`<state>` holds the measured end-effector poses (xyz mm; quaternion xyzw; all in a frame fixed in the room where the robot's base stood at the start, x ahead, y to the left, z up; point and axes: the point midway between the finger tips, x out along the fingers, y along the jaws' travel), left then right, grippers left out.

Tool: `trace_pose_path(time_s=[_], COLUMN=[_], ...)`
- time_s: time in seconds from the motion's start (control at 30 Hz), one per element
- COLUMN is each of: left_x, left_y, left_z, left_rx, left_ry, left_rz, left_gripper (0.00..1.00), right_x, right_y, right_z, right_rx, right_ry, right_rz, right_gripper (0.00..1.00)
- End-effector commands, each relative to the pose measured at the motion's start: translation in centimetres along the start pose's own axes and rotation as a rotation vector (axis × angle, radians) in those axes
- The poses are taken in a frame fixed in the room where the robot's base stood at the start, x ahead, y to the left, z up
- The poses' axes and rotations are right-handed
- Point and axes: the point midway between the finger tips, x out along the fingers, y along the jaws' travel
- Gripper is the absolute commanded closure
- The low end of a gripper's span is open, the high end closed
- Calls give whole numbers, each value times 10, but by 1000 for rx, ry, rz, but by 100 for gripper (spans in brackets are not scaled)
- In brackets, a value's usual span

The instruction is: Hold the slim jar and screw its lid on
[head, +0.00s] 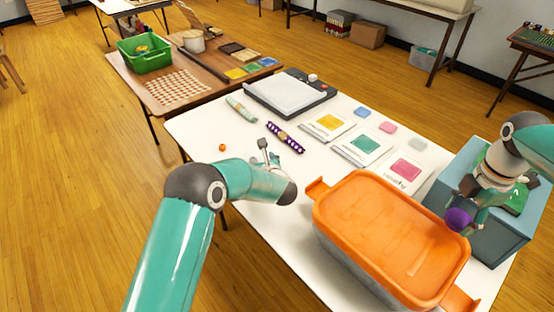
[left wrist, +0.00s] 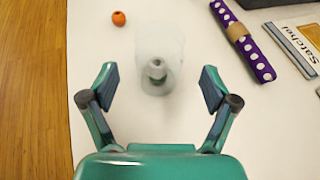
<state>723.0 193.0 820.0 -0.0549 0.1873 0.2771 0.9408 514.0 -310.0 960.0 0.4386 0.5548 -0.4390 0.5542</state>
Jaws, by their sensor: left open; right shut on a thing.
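The slim jar (left wrist: 160,42) is pale and see-through in the left wrist view. It is on the white table, ahead of and between my left fingertips, with a gap on each side. My left gripper (left wrist: 158,76) is open and empty; in the head view (head: 267,153) it is low over the table's left part and hides most of the jar. My right gripper (head: 466,205) is shut on a small purple round thing, which looks like the lid (head: 458,219), held over the blue box at the right.
A large bin with an orange lid (head: 385,232) stands between my arms. An orange bead (head: 222,147) lies left of my left gripper. A purple dotted roll (head: 285,137) lies behind it. Packets (head: 365,145) lie further right. A blue box (head: 500,245) stands below my right gripper.

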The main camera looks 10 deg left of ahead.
Motion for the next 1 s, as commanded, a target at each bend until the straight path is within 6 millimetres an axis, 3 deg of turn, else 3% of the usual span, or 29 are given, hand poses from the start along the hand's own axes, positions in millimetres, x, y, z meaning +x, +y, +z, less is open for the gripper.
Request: trace_pose_path(time_s=[0.23, 0.4, 0.8, 1.0], left_x=[30, 47, 50, 50], left_y=[2, 1, 1, 1], left_z=[-1, -2, -3, -2], left_rx=[-1, -1, 0, 0], left_ry=[2, 0, 0, 0], left_rz=[3, 1, 1, 1], left_gripper=[13, 13, 13, 45], right_x=[-16, -18, -17, -17], right_y=[0, 0, 0, 0], right_z=[0, 0, 0, 0], right_rx=[0, 0, 0, -1], right_ry=[0, 0, 0, 0], right_rz=[0, 0, 0, 0], right_gripper=[55, 55, 55, 55])
